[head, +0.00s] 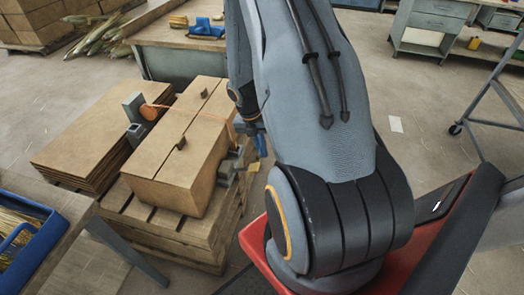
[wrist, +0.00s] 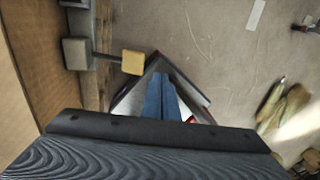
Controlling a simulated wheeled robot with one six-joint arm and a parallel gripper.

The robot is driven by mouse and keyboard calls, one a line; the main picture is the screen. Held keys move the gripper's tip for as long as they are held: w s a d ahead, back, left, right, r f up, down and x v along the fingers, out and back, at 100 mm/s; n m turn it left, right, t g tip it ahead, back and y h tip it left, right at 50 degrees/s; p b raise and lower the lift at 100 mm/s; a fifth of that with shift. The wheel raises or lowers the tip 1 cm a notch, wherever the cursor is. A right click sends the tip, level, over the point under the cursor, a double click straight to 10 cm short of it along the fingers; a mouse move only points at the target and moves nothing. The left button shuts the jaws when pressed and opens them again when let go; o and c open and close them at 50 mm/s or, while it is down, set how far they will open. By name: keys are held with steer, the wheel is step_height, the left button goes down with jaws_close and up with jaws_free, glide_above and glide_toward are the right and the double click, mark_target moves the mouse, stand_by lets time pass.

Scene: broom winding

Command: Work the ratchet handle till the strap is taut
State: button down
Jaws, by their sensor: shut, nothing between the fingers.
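Two long cardboard boxes (head: 180,150) lie side by side on a wooden pallet (head: 150,222). An orange strap (head: 155,107) shows at their far left side and again at their right side, running down toward a grey ratchet (head: 228,172). The ratchet also shows in the wrist view (wrist: 76,52), with a thin handle that ends in a tan grip (wrist: 133,62). My gripper (head: 260,146) is right of the boxes, above the ratchet. Its blue fingertips (wrist: 160,98) are shut and empty, just beyond the grip and apart from it. My arm hides part of the strap.
Grey blocks (head: 134,110) stand on the boxes' left side. A stack of flat boards (head: 85,140) is left of the pallet, and a blue crate (head: 28,235) is at the lower left. A workbench (head: 180,35) stands behind. The floor at right is mostly clear.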

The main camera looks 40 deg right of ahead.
stand_by(0.3)
steer(key=g+b, duration=0.1)
steer(key=b, duration=0.2)
glide_above(254, 166)
steer(key=w, duration=0.2)
steer(key=w+a+r+g+h+b, duration=0.1)
steer(key=w+a+r+b, duration=0.2)
steer(key=w+a+r, duration=0.1)
steer(key=shift+w+a+r+g+h, duration=0.3)
steer(key=shift+w+a+h, duration=0.15)
steer(key=shift+a, duration=0.15)
steer(key=shift+f, duration=0.1)
steer(key=p+x, duration=0.2)
steer(key=x, duration=1.2)
steer(key=shift+s, duration=0.1)
